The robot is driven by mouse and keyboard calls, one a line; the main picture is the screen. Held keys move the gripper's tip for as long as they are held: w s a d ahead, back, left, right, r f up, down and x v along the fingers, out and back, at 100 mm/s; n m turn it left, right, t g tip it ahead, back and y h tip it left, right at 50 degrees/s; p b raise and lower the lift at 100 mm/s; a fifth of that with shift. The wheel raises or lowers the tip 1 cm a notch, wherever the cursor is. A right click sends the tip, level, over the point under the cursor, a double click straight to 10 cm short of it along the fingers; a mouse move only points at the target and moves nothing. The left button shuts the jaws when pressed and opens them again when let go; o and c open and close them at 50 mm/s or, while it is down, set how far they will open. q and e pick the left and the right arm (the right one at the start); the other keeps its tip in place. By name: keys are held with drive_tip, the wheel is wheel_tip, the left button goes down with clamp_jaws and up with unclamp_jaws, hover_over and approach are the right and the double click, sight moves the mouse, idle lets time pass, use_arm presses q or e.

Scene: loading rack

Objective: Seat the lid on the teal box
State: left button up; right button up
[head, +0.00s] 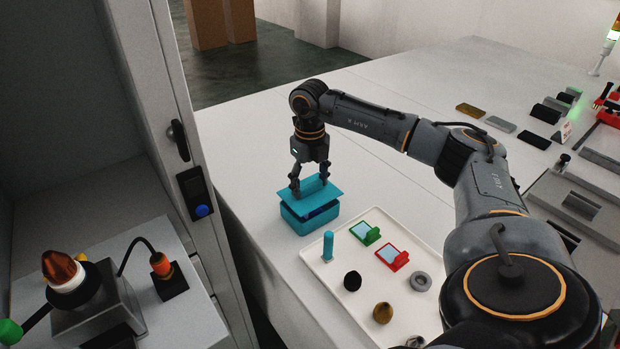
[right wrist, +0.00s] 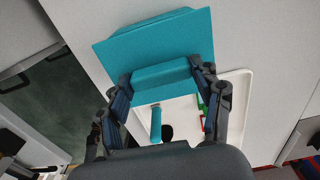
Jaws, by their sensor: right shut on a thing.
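The teal box (head: 299,224) stands on the white table, left of the white tray. Its dark inside shows through a gap under the lid. The flat teal lid (head: 325,192) is just above the box, slightly tilted and turned relative to it. My right gripper (head: 309,188) is shut on the lid's raised handle (right wrist: 160,73), with a finger on each side. Whether the lid touches the box rim at any point I cannot tell. My left gripper is not in view.
A white tray (head: 345,290) beside the box holds a teal cylinder (head: 328,246), a green frame (head: 366,234), a red frame (head: 393,257) and several small round parts. A grey cabinet frame (head: 175,150) stands at the left. Table behind the box is clear.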

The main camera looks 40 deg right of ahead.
drive_tip(key=shift+f+b, duration=0.55)
drive_tip(key=shift+f, duration=0.75)
drive_tip(key=o, duration=1.3)
drive_tip(key=shift+c, duration=0.2)
